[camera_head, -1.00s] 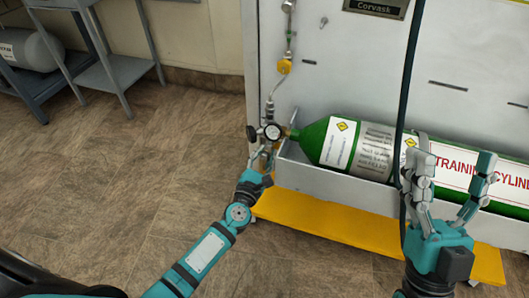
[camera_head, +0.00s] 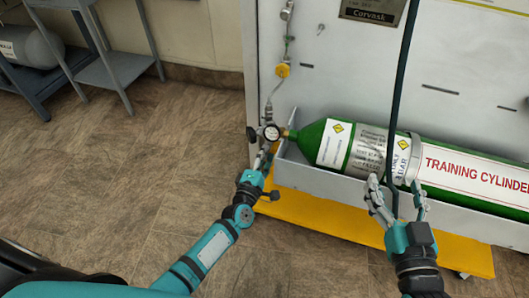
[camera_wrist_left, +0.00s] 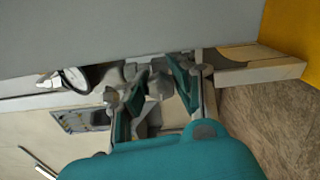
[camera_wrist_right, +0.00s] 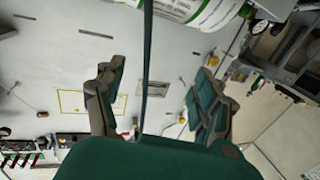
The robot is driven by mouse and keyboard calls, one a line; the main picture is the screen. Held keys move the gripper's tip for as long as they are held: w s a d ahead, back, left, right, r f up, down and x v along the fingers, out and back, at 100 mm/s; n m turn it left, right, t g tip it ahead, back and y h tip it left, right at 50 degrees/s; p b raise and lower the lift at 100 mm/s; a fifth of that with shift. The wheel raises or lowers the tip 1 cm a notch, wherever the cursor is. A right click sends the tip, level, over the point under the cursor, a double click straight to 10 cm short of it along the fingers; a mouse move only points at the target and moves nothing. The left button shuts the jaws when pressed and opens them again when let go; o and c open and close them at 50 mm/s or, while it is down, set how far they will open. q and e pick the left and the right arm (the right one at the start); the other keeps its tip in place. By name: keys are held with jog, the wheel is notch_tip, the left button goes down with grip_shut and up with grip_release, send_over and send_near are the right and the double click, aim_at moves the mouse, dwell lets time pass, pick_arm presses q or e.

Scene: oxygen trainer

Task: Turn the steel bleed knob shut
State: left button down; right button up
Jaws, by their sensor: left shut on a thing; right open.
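My left gripper (camera_head: 264,160) is at the regulator on the valve end of the green cylinder (camera_head: 312,138), just below the round gauge (camera_head: 271,132). In the left wrist view my left gripper (camera_wrist_left: 155,85) has its fingers closed around a grey metal part, which looks like the steel bleed knob (camera_wrist_left: 160,86). In the head view the fingers hide this knob. The gauge (camera_wrist_left: 76,78) is left of the fingers in the wrist view. My right gripper (camera_head: 397,190) is open and empty in front of the cylinder, with a dark hose (camera_head: 396,110) passing by its fingers.
A black knob (camera_head: 251,134) sits left of the gauge. A metal pipe with a yellow fitting (camera_head: 282,70) rises up the panel. The cylinder lies in a grey trough (camera_head: 330,183) above a yellow base (camera_head: 320,217). The floor at left is clear up to a grey stand (camera_head: 125,70).

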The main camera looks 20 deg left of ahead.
pick_arm(q)
jog(key=m+p, duration=0.1)
jog(key=m, duration=0.2)
jog(key=m+p, duration=0.1)
jog(key=m, duration=0.2)
jog(key=shift+f+m+p, duration=0.1)
jog(key=shift+m+p, duration=0.2)
jog(key=m+p, duration=0.2)
jog(key=m, duration=0.5)
jog(key=shift+f, duration=0.15)
jog(key=shift+s+m, duration=0.1)
jog(key=shift+m, duration=0.3)
jog(key=shift+a+f+m+p, duration=0.1)
jog(key=shift+m+p, duration=0.4)
jog(key=shift+m, duration=0.6)
pick_arm(e)
jog(key=s+d+f+g+h, duration=0.2)
jog(key=s+d+f+g, duration=0.1)
jog(key=s+f+g, duration=0.3)
jog(key=s+d+f+g+h, duration=0.1)
jog(key=s+d+f+g, duration=0.2)
jog(key=s+f+g, duration=0.4)
jog(key=shift+s+d+f+m+g+h, duration=0.35)
jog(key=shift+s+f, duration=0.2)
jog(key=shift+s, duration=1.1)
jog(key=shift+a, duration=0.1)
pick_arm(q)
jog(key=c, duration=1.1)
grip_release()
jog(key=shift+o, duration=0.2)
